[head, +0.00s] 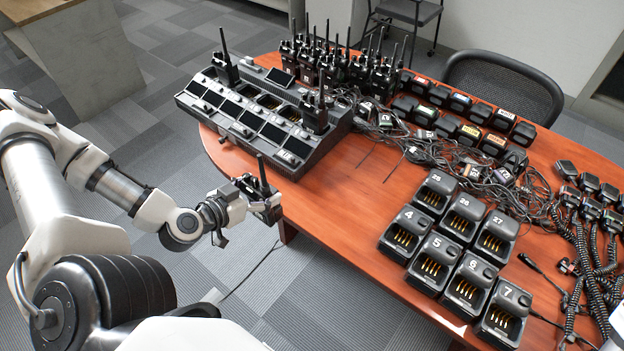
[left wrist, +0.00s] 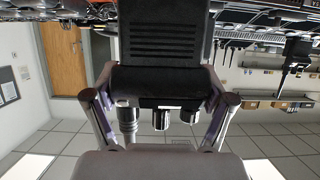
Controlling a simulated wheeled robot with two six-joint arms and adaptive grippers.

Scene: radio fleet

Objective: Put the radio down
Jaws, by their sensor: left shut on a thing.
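My left gripper (head: 250,208) is shut on a black handheld radio (head: 265,196) with its antenna pointing up. In the head view it holds the radio in the air, beside the left edge of the wooden table (head: 355,220). In the left wrist view the radio (left wrist: 160,45) fills the middle between the fingers, and its knobs show below it. A large multi-slot charger (head: 325,140) stands at the table's left end; two radios stand in it, one at the back left (head: 226,70) and one at the right (head: 315,113). My right gripper is not seen.
Several single chargers with numbers (head: 435,264) stand at the front of the table. Tangled cables (head: 450,158), a group of radios (head: 345,68) and speaker microphones (head: 590,190) cover the back and right. The wood between the large charger and the numbered chargers is clear.

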